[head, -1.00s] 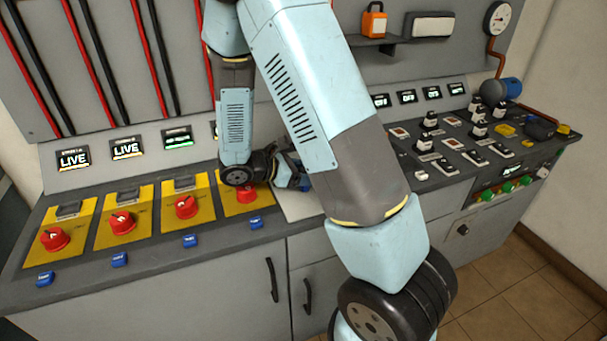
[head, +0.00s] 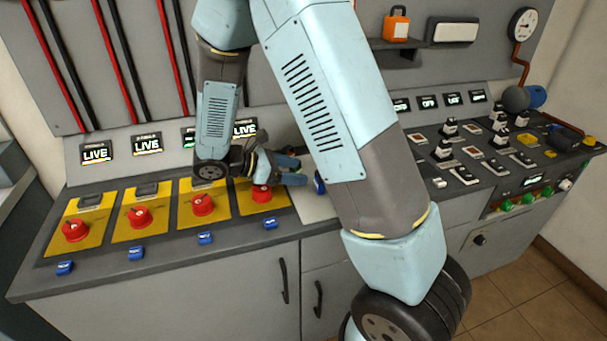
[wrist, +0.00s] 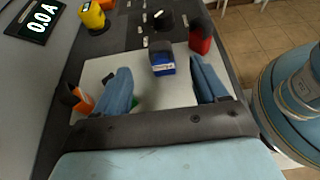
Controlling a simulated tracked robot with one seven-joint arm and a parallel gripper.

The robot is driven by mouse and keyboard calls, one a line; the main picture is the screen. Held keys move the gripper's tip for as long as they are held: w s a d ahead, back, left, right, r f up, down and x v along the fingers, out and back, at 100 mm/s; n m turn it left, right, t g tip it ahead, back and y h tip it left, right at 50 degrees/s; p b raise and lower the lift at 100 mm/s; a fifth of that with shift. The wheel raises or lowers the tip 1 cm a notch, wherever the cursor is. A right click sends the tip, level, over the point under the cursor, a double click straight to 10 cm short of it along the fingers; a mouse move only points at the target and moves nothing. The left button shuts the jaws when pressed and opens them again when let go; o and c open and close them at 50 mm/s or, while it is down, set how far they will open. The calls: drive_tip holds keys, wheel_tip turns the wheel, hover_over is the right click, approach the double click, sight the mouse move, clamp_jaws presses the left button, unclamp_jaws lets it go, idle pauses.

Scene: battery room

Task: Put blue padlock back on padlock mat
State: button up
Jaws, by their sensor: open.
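The blue padlock (wrist: 162,64) stands upright on the white padlock mat (wrist: 180,92) in the wrist view, near the mat's far edge, with a white label on its body and a dark shackle. In the head view the blue padlock (head: 319,184) shows as a small blue patch beside my arm, and the mat (head: 312,207) is mostly hidden by the arm. My gripper (wrist: 160,67) is open, its two blue fingers spread wide over the mat. The padlock is ahead of the fingers, not gripped. In the head view my gripper (head: 300,170) is just left of the padlock.
A red padlock (wrist: 200,40) stands to the right, beyond the right finger. An orange item (wrist: 82,98) and a bit of green (wrist: 135,103) are by the left finger. Red knobs (head: 262,194) on yellow plates line the counter.

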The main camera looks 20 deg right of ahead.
drive_tip(key=s+d+r+m+t+y, duration=0.2)
drive_tip(key=s+r+m+y, duration=0.4)
drive_tip(key=s+r+m, duration=0.3)
drive_tip(key=s+d+r+m+t+y, duration=0.3)
drive_tip(key=s+r+m+y, duration=0.4)
drive_tip(key=r, duration=0.6)
drive_tip(key=s+m, duration=0.2)
drive_tip(key=shift+s+d+t, duration=0.3)
drive_tip(key=shift+s+d, duration=0.1)
idle(0.7)
drive_tip(key=shift+o, duration=0.4)
